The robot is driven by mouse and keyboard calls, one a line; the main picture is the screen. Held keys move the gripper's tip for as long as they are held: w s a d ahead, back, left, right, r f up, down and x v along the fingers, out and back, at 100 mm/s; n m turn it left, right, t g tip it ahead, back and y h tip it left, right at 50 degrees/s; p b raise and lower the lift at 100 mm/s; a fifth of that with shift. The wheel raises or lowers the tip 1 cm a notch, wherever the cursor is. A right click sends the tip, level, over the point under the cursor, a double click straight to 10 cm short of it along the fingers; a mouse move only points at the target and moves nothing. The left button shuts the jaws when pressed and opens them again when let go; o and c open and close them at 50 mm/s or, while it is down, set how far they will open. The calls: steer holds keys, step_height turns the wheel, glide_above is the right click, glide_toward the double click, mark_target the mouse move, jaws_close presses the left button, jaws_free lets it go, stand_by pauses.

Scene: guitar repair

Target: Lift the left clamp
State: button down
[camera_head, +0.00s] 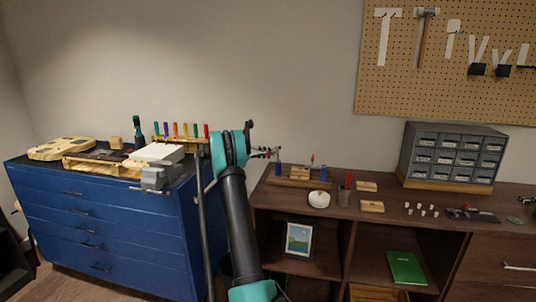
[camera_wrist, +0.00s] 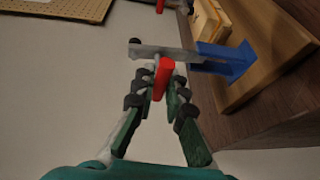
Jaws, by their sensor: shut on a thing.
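My gripper (camera_wrist: 160,85) is shut on the red handle of the left clamp (camera_wrist: 164,72) in the wrist view. The clamp's grey metal bar (camera_wrist: 150,51) runs across just beyond the fingertips, with a dark knob at its left end. Its right end overlaps a blue holder (camera_wrist: 228,62); I cannot tell whether they touch. In the head view my gripper (camera_head: 264,153) is at the left end of the wooden clamp stand (camera_head: 295,182), and the fingers are small there. A second clamp (camera_head: 313,161) with a red part stands at the stand's right.
A drawer cabinet (camera_head: 452,155) stands at the right. A blue tool chest (camera_head: 100,225) with a guitar body (camera_head: 60,149) is at the left.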

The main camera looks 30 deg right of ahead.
steer(key=shift+a+f, duration=0.1)
steer(key=shift+f, duration=0.15)
steer(key=c, duration=1.9)
jaws_free()
steer(key=shift+o, duration=0.3)
steer(key=shift+r, duration=0.1)
steer(key=v, duration=1.2)
steer(key=shift+s, duration=0.1)
